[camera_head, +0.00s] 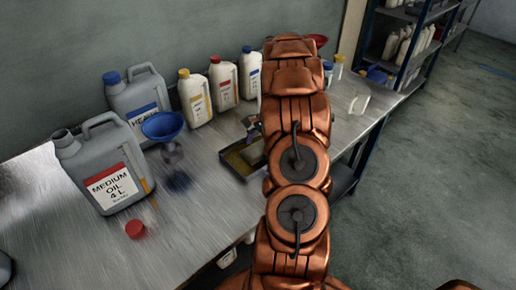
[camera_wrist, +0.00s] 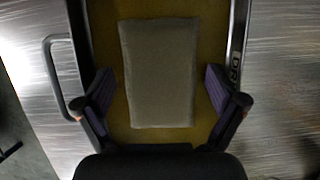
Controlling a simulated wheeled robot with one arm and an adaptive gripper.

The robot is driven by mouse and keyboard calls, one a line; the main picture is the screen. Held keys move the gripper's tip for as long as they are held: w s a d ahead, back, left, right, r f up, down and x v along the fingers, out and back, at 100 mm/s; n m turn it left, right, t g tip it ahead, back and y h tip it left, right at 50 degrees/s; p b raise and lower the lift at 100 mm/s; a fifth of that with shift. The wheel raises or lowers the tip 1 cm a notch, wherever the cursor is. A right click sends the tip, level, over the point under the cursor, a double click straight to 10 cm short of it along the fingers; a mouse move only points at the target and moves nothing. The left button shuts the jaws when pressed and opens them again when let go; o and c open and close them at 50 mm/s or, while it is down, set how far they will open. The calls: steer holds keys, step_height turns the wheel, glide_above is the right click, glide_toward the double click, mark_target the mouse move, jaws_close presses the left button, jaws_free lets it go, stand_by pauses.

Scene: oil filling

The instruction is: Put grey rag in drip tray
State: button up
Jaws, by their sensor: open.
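The grey rag (camera_wrist: 160,75) lies flat inside the drip tray, as the wrist view shows. The drip tray (camera_wrist: 209,30) has a yellowish floor, a handle at the left and lettering on its right rim. In the head view the tray (camera_head: 232,164) sits on the bench, partly hidden by my arm. My gripper (camera_wrist: 160,97) is open over the tray, its two purple-padded fingers on either side of the rag's lower part and apart from it. In the head view my arm mostly hides the gripper.
A grey medium oil jug (camera_head: 100,165) and another grey jug (camera_head: 133,95) stand on the left of the metal bench (camera_head: 60,240). A blue funnel (camera_head: 163,126) and a red cap (camera_head: 135,229) are nearby. White bottles (camera_head: 194,97) line the wall. The front left of the bench is mostly clear.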

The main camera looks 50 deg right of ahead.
steer(key=b+v, duration=0.2)
steer(key=v, duration=1)
steer(key=shift+r+b, duration=0.2)
steer(key=shift+b, duration=0.15)
steer(key=s+a+r+n+g+h, duration=0.1)
steer(key=a+r+n, duration=0.3)
steer(key=a, duration=0.9)
steer(key=s+a+r+n+g+h, duration=0.15)
steer(key=a+n, duration=0.35)
steer(key=a, duration=0.8)
steer(key=s+a+f+n+h, duration=0.1)
steer(key=s+a+n, duration=0.4)
steer(key=s, duration=0.5)
steer(key=s+a+f+n+h, duration=0.1)
steer(key=s+a+n, duration=0.4)
steer(key=s+a, duration=0.4)
steer(key=shift+s+f+n, duration=0.4)
steer(key=shift+a, duration=0.1)
steer(key=shift+r+p, duration=1.3)
steer(key=shift+r, duration=0.05)
